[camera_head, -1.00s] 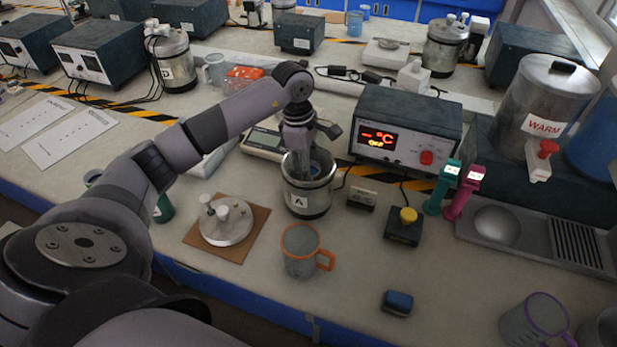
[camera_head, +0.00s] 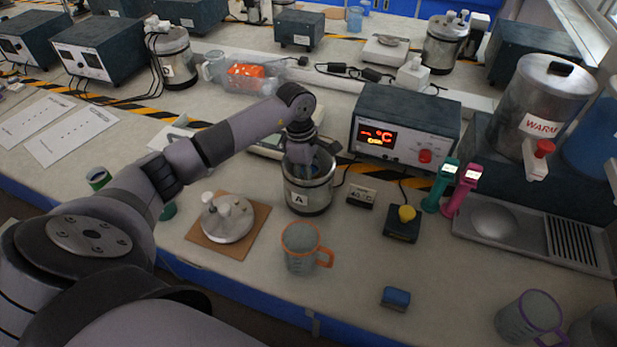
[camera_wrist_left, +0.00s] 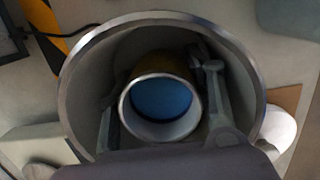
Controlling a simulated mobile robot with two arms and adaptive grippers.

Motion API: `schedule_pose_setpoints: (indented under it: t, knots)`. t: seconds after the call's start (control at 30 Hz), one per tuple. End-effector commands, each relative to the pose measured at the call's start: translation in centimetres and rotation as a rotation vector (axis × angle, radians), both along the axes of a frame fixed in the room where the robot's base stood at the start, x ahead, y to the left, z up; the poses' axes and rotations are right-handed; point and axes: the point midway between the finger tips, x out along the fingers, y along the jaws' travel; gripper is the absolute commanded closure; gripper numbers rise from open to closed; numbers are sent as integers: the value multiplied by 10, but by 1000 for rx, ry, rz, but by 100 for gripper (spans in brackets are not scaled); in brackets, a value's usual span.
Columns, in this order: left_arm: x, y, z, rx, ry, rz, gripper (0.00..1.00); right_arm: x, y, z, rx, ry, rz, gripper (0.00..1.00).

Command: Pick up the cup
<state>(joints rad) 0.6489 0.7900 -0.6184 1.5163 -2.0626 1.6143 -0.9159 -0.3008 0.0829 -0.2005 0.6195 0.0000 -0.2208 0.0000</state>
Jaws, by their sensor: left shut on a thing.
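My left gripper (camera_head: 308,160) reaches down into the open metal vessel marked A (camera_head: 309,198). In the left wrist view its two fingers (camera_wrist_left: 160,105) stand on either side of a small round cup (camera_wrist_left: 160,132) with a pale metallic rim and a blue inside. The gripper is shut on this cup inside the vessel, whose wide rim (camera_wrist_left: 75,75) surrounds both. The cup's lower part is hidden. A grey mug with an orange handle (camera_head: 300,250) stands apart in front of the vessel. My right gripper is not in view.
A lid with white knobs (camera_head: 227,218) lies on a brown board left of the vessel. A control box with a red display (camera_head: 405,135) stands behind right. A yellow-button box (camera_head: 403,224) and a purple-handled mug (camera_head: 530,318) are to the right. Bench is clear around the blue block (camera_head: 396,298).

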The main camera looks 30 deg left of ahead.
Motion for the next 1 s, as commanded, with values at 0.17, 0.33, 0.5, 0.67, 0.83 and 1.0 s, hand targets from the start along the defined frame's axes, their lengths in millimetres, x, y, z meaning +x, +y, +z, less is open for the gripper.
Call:
schedule_pose_setpoints:
  t: [0.17, 0.33, 0.5, 0.67, 0.83, 1.0]
  knots:
    - [0, 0, 1, -1, -1, 0, 85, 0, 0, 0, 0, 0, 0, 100]
    - [0, 0, 1, -1, -1, 0, 85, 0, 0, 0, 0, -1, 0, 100]
    - [1, 0, 7, -1, -3, 0, 85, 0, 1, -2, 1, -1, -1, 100]
    - [2, 0, 24, 1, -6, 0, 85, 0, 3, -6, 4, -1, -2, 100]
    - [2, 0, 56, 1, -8, -1, 85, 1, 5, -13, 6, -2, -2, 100]
    - [2, 0, 95, 0, -8, 0, 85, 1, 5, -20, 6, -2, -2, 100]
